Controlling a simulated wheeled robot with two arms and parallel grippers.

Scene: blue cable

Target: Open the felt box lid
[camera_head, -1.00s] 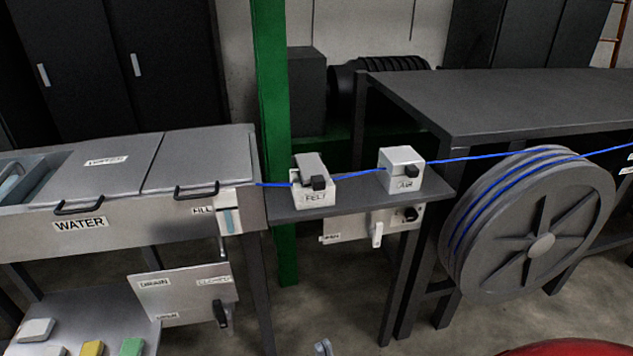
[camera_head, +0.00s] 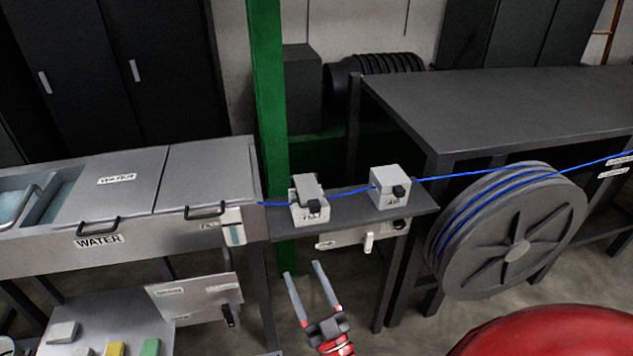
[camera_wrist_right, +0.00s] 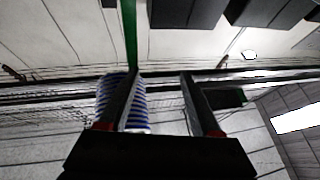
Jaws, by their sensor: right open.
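The felt box (camera_head: 311,213) is a small white box labelled FELT on the grey shelf, with the blue cable running through it. In the right wrist view the open fingers (camera_wrist_right: 158,76) point up at the wall and ceiling; the felt box cannot be made out there. My left gripper is out of view.
The white AIR box (camera_head: 390,187) stands right of the felt box on the same shelf (camera_head: 345,208). The WATER trough (camera_head: 110,190) is at left, a green post (camera_head: 266,90) behind, and the cable reel (camera_head: 515,235) at right. A red rounded part fills the lower right.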

